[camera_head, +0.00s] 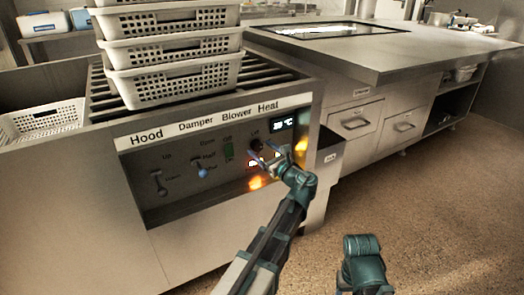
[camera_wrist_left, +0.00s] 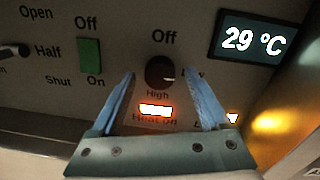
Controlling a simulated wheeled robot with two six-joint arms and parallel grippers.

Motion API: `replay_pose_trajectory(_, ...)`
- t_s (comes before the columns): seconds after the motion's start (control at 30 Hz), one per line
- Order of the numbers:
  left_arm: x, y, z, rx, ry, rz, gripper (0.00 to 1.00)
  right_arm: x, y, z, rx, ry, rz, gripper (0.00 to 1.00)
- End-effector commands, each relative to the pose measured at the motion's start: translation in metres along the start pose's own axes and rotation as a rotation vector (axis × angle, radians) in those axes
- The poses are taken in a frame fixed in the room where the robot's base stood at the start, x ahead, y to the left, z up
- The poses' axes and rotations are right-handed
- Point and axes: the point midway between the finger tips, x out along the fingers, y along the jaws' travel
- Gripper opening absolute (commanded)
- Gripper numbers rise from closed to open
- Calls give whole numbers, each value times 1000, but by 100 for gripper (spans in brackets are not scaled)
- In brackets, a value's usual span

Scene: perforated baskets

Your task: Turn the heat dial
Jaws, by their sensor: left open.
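The heat dial (camera_wrist_left: 160,72) is a black round knob on the panel under the Heat label, with Off above it and High below it. It also shows in the head view (camera_head: 256,144), close beside the gripper. My left gripper (camera_wrist_left: 161,88) is open, with one blue fingertip on each side of the dial. I cannot tell whether the fingers touch it. In the head view the left gripper (camera_head: 268,154) is in front of the panel's right end. My right gripper is out of view; only a part of that arm shows at the bottom.
A display (camera_wrist_left: 254,40) beside the dial reads 29 °C, and a Heat on light (camera_wrist_left: 156,110) is lit below it. A green blower switch (camera_wrist_left: 90,55) is to the left. Stacked white baskets (camera_head: 180,80) stand on rollers above the panel. Open floor lies at right.

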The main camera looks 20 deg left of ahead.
Motion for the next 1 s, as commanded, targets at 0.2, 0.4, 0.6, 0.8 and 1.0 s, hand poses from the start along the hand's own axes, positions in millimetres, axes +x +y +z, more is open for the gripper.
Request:
replay_pose_trajectory(0.2,1,0,0,0,0,0,79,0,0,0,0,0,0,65)
replay_pose_trajectory(0.4,1,0,0,0,0,0,52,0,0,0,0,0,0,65)
replay_pose_trajectory(0.6,0,0,0,0,0,1,16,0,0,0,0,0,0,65)
replay_pose_trajectory(0.8,0,0,0,-1,0,1,0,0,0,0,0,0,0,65)
replay_pose_trajectory(1.0,0,0,0,-37,2,1,0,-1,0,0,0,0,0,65)
